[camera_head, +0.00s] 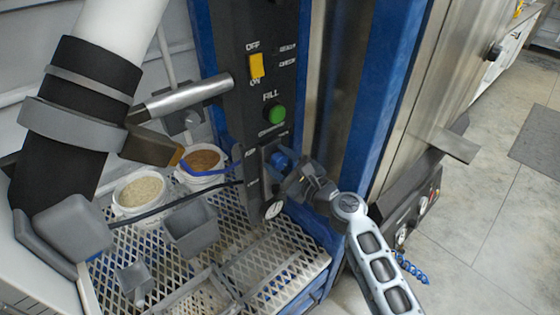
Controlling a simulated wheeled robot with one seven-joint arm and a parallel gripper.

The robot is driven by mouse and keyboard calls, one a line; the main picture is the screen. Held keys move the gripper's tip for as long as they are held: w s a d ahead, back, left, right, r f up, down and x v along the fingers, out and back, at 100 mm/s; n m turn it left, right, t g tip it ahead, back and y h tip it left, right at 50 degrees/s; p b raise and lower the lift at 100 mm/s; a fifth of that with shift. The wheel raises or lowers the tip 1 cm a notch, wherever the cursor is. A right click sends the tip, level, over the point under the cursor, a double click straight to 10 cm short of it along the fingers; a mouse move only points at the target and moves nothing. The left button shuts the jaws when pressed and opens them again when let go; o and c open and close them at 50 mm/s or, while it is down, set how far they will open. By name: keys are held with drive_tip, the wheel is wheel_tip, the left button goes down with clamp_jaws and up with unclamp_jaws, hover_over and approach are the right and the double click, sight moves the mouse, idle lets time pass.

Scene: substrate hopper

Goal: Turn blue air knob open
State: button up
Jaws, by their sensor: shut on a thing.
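The blue air knob (280,160) is on the lower part of the dark control panel (253,115), below the green button. My gripper (285,165) reaches in from the lower right and is shut on the knob. The fingers cover part of the knob, so its turned angle cannot be told. A small round gauge (274,210) sits just below the gripper.
A yellow switch (256,66) and the green FILL button (277,114) are above the knob. Two white buckets (140,193) and a grey bin (190,232) stand on the metal grate (250,262) at left. A blue post (385,90) rises right of the panel. Open floor (490,200) lies at right.

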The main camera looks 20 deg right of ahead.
drive_tip(key=shift+c, duration=1.1)
drive_tip(key=shift+f, duration=0.1)
drive_tip(key=n+b, duration=0.3)
drive_tip(key=shift+f+n, duration=0.15)
drive_tip(key=shift+n, duration=0.25)
drive_tip(key=n+b, duration=0.5)
drive_tip(key=shift+f, duration=0.1)
drive_tip(key=n+b, duration=0.3)
drive_tip(key=n, duration=0.1)
drive_tip(key=shift+a+f, duration=0.1)
drive_tip(key=shift+n+b, duration=2.2)
drive_tip(key=shift+n, duration=0.4)
